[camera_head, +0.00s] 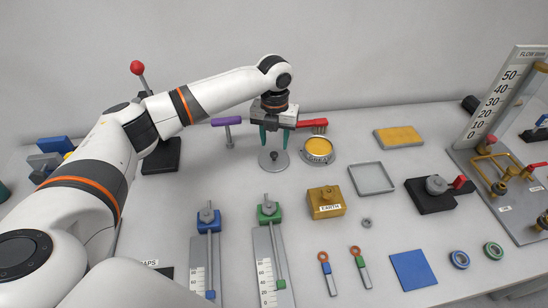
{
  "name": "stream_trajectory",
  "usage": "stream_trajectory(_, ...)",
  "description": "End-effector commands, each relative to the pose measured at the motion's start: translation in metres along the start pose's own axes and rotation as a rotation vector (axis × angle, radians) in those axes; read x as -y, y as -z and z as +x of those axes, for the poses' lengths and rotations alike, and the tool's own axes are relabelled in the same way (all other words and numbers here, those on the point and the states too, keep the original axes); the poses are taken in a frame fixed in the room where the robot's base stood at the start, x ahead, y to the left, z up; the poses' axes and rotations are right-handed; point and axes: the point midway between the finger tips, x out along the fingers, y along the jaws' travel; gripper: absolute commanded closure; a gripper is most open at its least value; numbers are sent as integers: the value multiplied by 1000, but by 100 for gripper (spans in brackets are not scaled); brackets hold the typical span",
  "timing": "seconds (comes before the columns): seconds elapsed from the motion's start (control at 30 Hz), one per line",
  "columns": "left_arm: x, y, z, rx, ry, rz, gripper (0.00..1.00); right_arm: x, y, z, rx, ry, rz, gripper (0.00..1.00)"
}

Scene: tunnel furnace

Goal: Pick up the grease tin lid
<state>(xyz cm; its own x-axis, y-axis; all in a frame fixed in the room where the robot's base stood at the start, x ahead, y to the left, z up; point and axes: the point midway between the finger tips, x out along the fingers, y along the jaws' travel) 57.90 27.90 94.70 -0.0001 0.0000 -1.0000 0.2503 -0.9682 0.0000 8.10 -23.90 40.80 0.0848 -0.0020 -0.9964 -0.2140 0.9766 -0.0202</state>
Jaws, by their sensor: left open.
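The grease tin lid (273,166) is a round grey disc with a small knob on top, lying flat on the table. The open grease tin (318,148), filled with yellow grease, stands just to its right. My left gripper (274,143) points down right over the lid, its two teal fingers open and apart, one to each side above the knob. Nothing is held between them. I cannot tell exactly how far the fingertips are above the lid. My right gripper is not in view.
A brass block marked EARTH (327,206) stands in front of the tin. A grey tray (371,178) lies right. The table between lid and slide scales is clear.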

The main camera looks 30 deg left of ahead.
Motion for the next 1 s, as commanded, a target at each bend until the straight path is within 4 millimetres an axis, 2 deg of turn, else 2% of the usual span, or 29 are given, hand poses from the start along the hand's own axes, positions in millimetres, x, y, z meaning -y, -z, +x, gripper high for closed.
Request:
stream_trajectory(0.23,1,0,36,3,1,1,54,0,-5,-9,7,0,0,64)
stream_trajectory(0.53,1,0,43,1,0,2,54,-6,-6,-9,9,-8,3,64)
stream_trajectory(0.57,1,0,42,1,0,2,58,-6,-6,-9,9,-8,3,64)
stream_trajectory(0.8,1,0,42,1,0,1,97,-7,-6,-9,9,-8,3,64)
stream_trajectory(0.83,1,0,42,1,0,1,100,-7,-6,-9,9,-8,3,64)
stream_trajectory(1.0,1,0,42,1,0,1,100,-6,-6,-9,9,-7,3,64)
